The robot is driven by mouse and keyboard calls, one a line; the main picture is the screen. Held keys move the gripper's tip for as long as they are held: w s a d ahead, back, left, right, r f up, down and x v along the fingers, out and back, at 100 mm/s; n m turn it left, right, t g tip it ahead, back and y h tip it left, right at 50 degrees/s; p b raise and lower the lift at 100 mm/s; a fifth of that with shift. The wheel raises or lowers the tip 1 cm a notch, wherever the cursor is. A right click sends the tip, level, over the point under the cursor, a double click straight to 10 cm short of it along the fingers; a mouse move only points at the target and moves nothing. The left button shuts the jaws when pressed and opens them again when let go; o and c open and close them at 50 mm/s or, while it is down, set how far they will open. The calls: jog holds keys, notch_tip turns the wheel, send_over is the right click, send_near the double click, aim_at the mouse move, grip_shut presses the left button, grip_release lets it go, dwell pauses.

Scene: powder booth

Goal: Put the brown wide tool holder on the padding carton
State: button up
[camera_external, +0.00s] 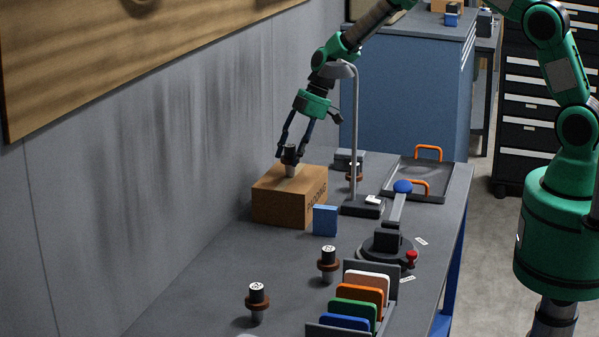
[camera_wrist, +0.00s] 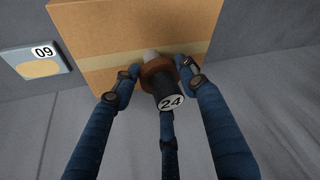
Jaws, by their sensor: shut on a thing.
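My gripper (camera_external: 290,152) is over the padding carton (camera_external: 271,208), a brown box by the wall. It is shut on the brown wide tool holder (camera_external: 291,170), which has a dark top, a brown collar and a pale lower end. In the wrist view the fingers close around this holder (camera_wrist: 157,71), and its black end is marked 24. Its pale end is at the carton's top face; whether it touches or hovers just above, I cannot tell. The carton, with a tape strip, fills the top of the wrist view (camera_wrist: 110,28).
A blue block (camera_external: 325,220) stands by the carton. A tray (camera_external: 432,190), a clamp fixture (camera_external: 388,242) and a rack of coloured plates (camera_external: 352,302) are to the right.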

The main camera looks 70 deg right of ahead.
jog(key=shift+f, duration=0.2)
dwell(0.3)
jog(key=o, duration=1.5)
jog(key=shift+o, duration=0.2)
jog(key=shift+r, duration=0.25)
notch_tip(320, 180, up, 11)
jog(key=s+d, duration=0.1)
jog(key=shift+s+d+r, duration=0.2)
